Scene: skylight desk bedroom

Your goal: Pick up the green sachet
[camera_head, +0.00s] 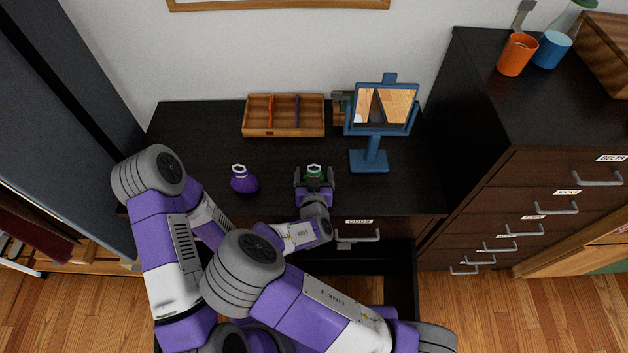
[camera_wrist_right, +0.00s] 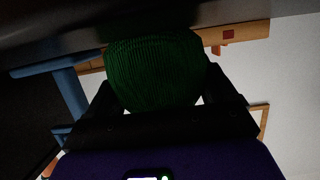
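The green sachet (camera_head: 314,170) is at the front part of the dark desk, mostly hidden by my right gripper (camera_head: 315,180). The fingers lie on either side of it. In the right wrist view the ribbed green sachet (camera_wrist_right: 155,72) fills the space between the dark fingers (camera_wrist_right: 158,98), which appear to touch both its sides. I cannot tell whether it is clear of the desk. My left arm shows at the left of the head view, but its gripper is not in view.
A purple sachet (camera_head: 243,181) stands on the desk (camera_head: 190,135) to the left. Behind are a wooden divided tray (camera_head: 270,133) and a blue-framed mirror (camera_head: 370,160). A tall dark drawer cabinet (camera_head: 490,130) stands at the right, with orange (camera_head: 516,56) and blue (camera_head: 551,50) cups on top.

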